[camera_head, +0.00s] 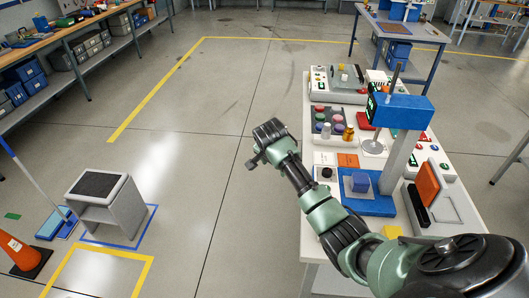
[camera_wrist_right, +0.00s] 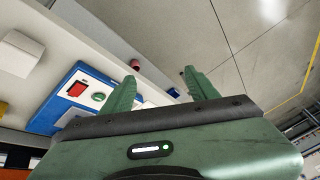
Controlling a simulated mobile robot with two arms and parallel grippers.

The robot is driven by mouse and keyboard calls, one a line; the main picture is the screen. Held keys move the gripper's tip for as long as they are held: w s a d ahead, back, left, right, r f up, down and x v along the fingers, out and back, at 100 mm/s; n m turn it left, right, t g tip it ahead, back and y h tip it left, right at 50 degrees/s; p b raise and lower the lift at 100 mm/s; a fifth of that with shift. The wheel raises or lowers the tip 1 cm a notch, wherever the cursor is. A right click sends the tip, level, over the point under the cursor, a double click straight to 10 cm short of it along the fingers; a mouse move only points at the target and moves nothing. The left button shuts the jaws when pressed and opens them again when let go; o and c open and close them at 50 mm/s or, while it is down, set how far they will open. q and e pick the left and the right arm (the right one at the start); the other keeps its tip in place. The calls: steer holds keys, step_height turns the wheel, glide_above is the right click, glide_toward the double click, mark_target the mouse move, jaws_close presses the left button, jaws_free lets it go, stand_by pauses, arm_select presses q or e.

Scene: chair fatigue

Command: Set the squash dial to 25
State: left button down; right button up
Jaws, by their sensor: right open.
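A small black knob (camera_head: 326,172) sits on a white plate near the left edge of the white table; it may be the squash dial, but its marks are too small to read. My right gripper (camera_head: 255,158) is over the floor, left of the table and apart from the knob. In the wrist view my right gripper (camera_wrist_right: 161,88) is open and empty. A blue panel (camera_wrist_right: 60,100) with a red display and green button lies left of its fingers. My left gripper is not in view.
The white table (camera_head: 309,225) also holds an orange-faced box (camera_head: 427,186), colored discs and a control console (camera_head: 340,85). A grey step stool (camera_head: 102,205) and an orange cone (camera_head: 17,250) stand at the left. The floor between is clear.

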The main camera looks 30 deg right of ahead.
steer(key=shift+w+a+r+n+t, duration=0.1)
steer(key=shift+w+r+n+t, duration=0.4)
steer(key=shift+w, duration=0.35)
steer(key=shift+w+r+n+t, duration=0.45)
steer(key=shift+w+n, duration=0.1)
steer(key=shift+w, duration=0.3)
steer(key=shift+w+a+r+n+t, duration=0.1)
steer(key=shift+w+r+n+t, duration=0.4)
steer(key=shift+w, duration=0.35)
